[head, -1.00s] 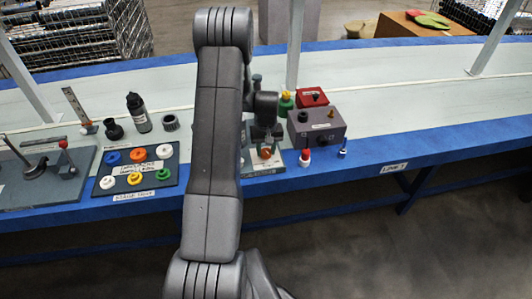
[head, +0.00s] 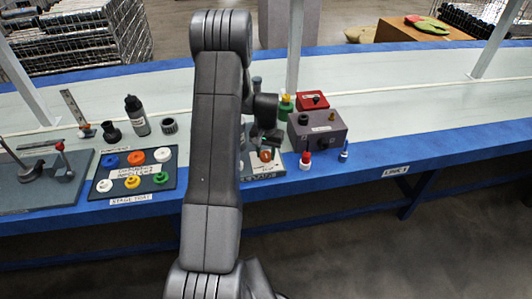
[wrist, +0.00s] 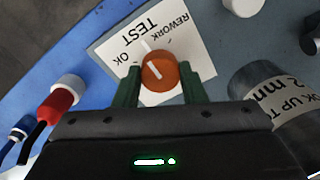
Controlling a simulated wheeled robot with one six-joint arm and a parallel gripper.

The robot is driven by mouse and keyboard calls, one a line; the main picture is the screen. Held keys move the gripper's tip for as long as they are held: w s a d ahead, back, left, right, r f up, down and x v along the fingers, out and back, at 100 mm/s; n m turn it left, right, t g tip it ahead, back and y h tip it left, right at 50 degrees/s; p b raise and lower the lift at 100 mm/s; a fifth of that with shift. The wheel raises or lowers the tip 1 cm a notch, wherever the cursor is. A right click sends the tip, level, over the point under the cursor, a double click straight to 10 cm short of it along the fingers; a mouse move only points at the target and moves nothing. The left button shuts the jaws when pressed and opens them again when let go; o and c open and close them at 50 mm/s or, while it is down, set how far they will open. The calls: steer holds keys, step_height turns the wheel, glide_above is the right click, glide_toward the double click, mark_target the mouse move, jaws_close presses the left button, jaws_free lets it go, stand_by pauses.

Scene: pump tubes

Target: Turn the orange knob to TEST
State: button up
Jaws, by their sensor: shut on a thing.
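The orange knob (wrist: 163,74) sits on a white label plate (wrist: 108,50) marked REWORK, TEST and OK, upside down in the wrist view. The white line on the knob points up and slightly left there, roughly toward the word TEST. My gripper (wrist: 160,85) has its green fingers on both sides of the knob and is shut on it. In the head view the knob (head: 265,156) shows small beside my wrist, and my arm covers part of the station around it.
A grey box (head: 318,128) and a red box (head: 312,101) stand right of the knob. A dark tray (head: 168,177) of coloured rings lies left of my arm.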

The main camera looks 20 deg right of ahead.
mark_target(267, 154)
steer(key=o, duration=1)
step_height(267, 154, up, 14)
steer(key=shift+s+d+f, duration=0.1)
steer(key=shift+s+d, duration=0.05)
step_height(267, 154, down, 14)
steer(key=shift+r, duration=0.1)
stand_by(0.6)
steer(key=shift+r, duration=0.1)
